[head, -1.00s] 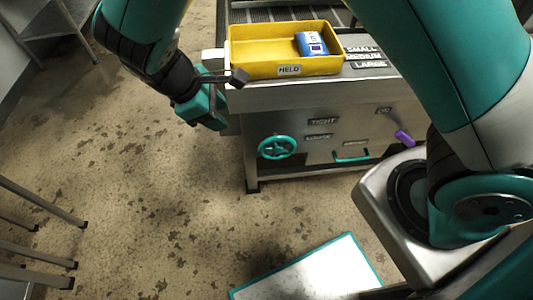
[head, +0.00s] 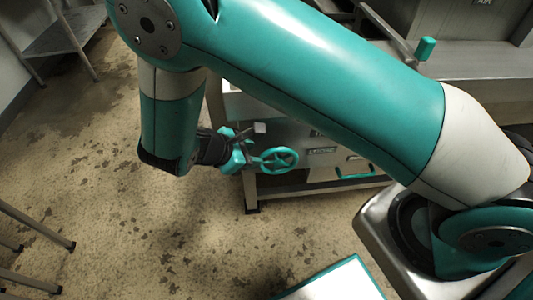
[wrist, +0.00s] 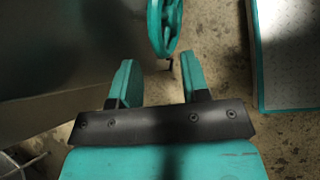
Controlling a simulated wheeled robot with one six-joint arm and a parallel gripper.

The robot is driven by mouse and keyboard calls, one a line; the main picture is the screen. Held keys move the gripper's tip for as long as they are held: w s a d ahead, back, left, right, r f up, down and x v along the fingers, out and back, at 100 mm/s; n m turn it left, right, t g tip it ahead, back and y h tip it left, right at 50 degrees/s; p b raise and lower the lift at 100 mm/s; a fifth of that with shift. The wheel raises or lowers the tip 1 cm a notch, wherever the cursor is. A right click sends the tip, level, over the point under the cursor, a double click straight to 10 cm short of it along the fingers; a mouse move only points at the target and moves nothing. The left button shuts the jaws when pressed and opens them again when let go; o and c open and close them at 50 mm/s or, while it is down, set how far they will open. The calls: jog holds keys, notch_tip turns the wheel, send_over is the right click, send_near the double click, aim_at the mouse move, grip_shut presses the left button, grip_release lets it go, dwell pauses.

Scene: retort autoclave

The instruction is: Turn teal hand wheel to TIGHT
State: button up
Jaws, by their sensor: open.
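The teal hand wheel (head: 279,160) is on the front of the metal cabinet, left of a label reading LOOSE (head: 321,150). The TIGHT label is mostly hidden behind my arm. My gripper (head: 248,153) is just left of the wheel, at about its height. In the wrist view the wheel (wrist: 173,28) is seen nearly edge-on at the top, beyond the fingertips. My gripper (wrist: 158,78) is open there, with nothing between its two teal fingers. The wheel looks slightly ahead of the fingers, not between them; I cannot tell the exact gap.
A teal bar handle (head: 356,174) is low on the cabinet, right of the wheel. A white teal-edged panel (head: 335,284) is at floor level in front. Metal legs (head: 40,228) stand at left, and a metal shelf (head: 70,38) behind. The floor between is clear.

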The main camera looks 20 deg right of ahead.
aim_at(265, 152)
jog(key=x, duration=0.6)
jog(key=shift+d+r+b, duration=0.35)
jog(key=shift+d+b, duration=0.05)
jog(key=shift+d, duration=0.1)
jog(key=c, duration=0.7)
jog(key=shift+w+r, duration=0.1)
jog(key=shift+r, duration=0.05)
grip_shut()
